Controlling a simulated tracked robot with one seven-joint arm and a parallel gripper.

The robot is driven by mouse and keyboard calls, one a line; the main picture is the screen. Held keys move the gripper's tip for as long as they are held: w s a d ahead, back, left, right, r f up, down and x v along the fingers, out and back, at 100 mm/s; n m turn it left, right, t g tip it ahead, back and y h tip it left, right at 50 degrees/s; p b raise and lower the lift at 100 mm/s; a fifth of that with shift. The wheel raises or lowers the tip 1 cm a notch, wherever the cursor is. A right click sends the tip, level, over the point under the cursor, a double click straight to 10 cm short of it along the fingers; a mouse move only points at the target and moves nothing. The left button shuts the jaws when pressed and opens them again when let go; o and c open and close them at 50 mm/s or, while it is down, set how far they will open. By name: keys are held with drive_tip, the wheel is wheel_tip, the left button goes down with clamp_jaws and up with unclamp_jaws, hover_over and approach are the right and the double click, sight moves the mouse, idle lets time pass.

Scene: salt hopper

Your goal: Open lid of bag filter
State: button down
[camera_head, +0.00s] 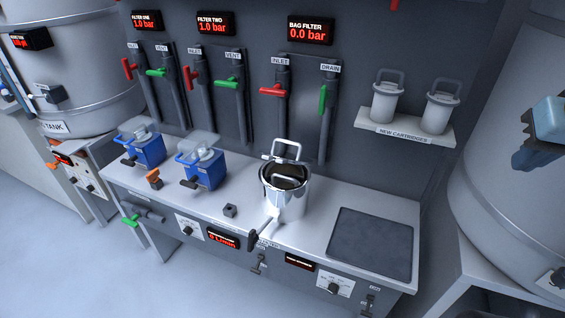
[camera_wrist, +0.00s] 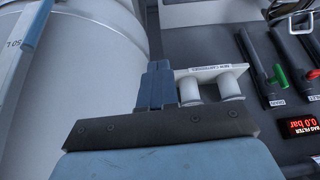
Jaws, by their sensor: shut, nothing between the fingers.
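The bag filter (camera_head: 287,203) is a shiny metal cylinder on the bench, near the middle of the head view. Its round top (camera_head: 288,172) looks dark and glossy; I cannot tell from this whether the lid is closed. A metal loop handle (camera_head: 288,149) stands up at the back rim. A lever with a dark grip (camera_head: 256,240) reaches down from its front. My gripper (camera_head: 526,158) is at the far right, well away from the bag filter. In the wrist view my gripper's blue fingers (camera_wrist: 157,75) are together and empty.
The bag filter display (camera_head: 307,32) reads 0.0 bar. Below it are a red inlet handle (camera_head: 273,90) and a green drain handle (camera_head: 322,99). A shelf (camera_head: 405,128) with two new cartridges is on the wall. A dark mat (camera_head: 370,244) lies clear on the right bench.

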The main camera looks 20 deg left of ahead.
drive_tip(key=w+a+f+n+g+h, duration=0.1)
drive_tip(key=w+a+f+n+h, duration=0.45)
drive_tip(key=a+f+n, duration=0.3)
drive_tip(key=w+a+f+n+g+h, duration=0.1)
drive_tip(key=w+a+f+n+h, duration=0.3)
drive_tip(key=w+a+f+n, duration=0.35)
drive_tip(key=s+a+f+n+t+y, duration=0.35)
drive_tip(key=a+n+t, duration=0.25)
drive_tip(key=a, duration=0.4)
drive_tip(key=s+a+f+n+t+y, duration=0.25)
drive_tip(key=s+a+n+t, duration=0.2)
drive_tip(key=a+n, duration=0.35)
drive_tip(key=s+a+f+n+t+y, duration=0.25)
drive_tip(key=a+f+n+t, duration=0.35)
drive_tip(key=a, duration=0.5)
drive_tip(key=w+r+m, duration=0.1)
drive_tip(key=w+r, duration=0.3)
drive_tip(key=w, duration=0.4)
drive_tip(key=shift+w+d+h, duration=0.35)
drive_tip(key=shift+w+h, duration=0.05)
drive_tip(key=shift+t, duration=0.25)
